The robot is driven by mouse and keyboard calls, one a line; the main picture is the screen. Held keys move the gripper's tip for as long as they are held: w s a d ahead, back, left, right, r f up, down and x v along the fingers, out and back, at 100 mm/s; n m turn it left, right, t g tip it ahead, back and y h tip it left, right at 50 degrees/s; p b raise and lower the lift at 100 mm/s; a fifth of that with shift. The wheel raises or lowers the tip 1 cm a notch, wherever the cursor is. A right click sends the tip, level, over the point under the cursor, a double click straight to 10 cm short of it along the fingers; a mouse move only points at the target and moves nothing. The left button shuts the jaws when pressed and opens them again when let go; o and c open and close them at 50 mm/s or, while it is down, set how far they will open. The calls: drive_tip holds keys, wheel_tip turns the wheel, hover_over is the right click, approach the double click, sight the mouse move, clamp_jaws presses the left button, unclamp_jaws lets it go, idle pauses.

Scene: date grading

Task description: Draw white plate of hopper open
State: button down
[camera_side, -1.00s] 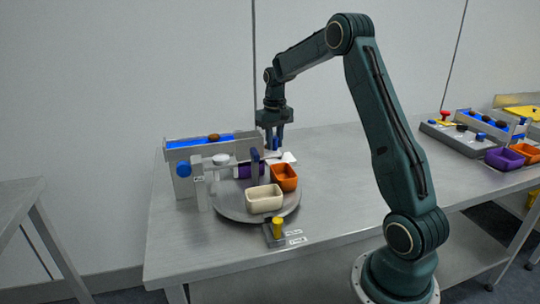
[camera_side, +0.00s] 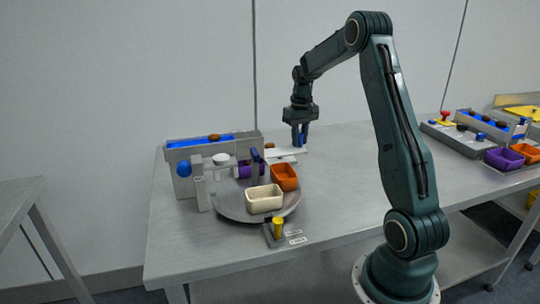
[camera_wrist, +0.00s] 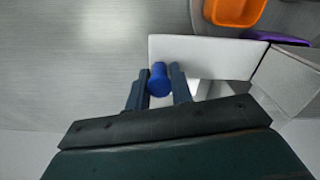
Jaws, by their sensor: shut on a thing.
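The hopper (camera_side: 180,170) is a grey box with a blue channel on top, at the left of the table. The white plate (camera_side: 285,153) sticks out from its right end, flat and just above the table. In the wrist view the white plate (camera_wrist: 215,58) runs right to the grey hopper wall (camera_wrist: 285,80). My gripper (camera_side: 300,140) is shut on the blue knob (camera_wrist: 158,80) at the plate's outer end, one finger on each side. The plate's inner end is hidden.
A round grey turntable (camera_side: 230,208) stands in front of the hopper with a cream bin (camera_side: 264,200), an orange bin (camera_side: 285,178) and a purple bin. A brown date (camera_side: 214,137) lies in the blue channel.

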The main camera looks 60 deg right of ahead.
drive_tip(key=shift+s+d, duration=0.15)
drive_tip(key=shift+d, duration=0.05)
drive_tip(key=c, duration=1.4)
unclamp_jaws()
drive_tip(key=shift+o, duration=0.2)
drive_tip(key=shift+r, duration=0.5)
wheel_tip(320, 180, up, 13)
